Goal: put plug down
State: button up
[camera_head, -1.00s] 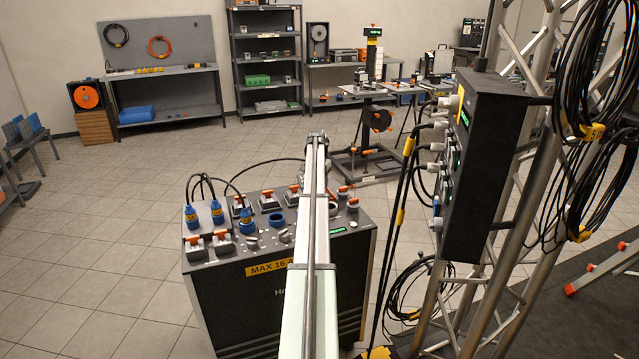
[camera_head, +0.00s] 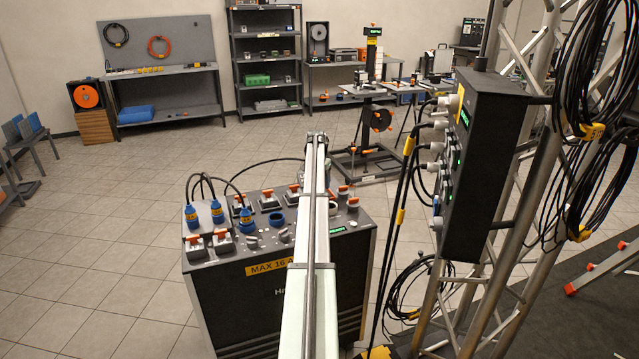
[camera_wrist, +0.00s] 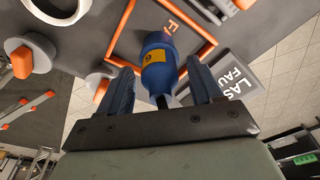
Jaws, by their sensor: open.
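A blue plug (camera_wrist: 158,70) with a yellow label shows in the wrist view, between the fingers of my gripper (camera_wrist: 160,66). The gripper is open, with a gap visible on both sides of the plug. The plug appears over an orange square outline (camera_wrist: 207,50) on the dark panel; whether its far end touches the panel cannot be told. In the head view my arm hides the gripper and this plug.
Orange-handled switches (camera_head: 195,243) and a blue socket (camera_head: 277,219) are near. A truss with a dark box (camera_head: 485,160) and hanging cables stands to the right.

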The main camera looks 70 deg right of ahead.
notch_tip(320, 180, up, 12)
jog(key=a, duration=0.1)
jog(key=shift+a, duration=0.4)
jog(key=shift+w+f, duration=0.1)
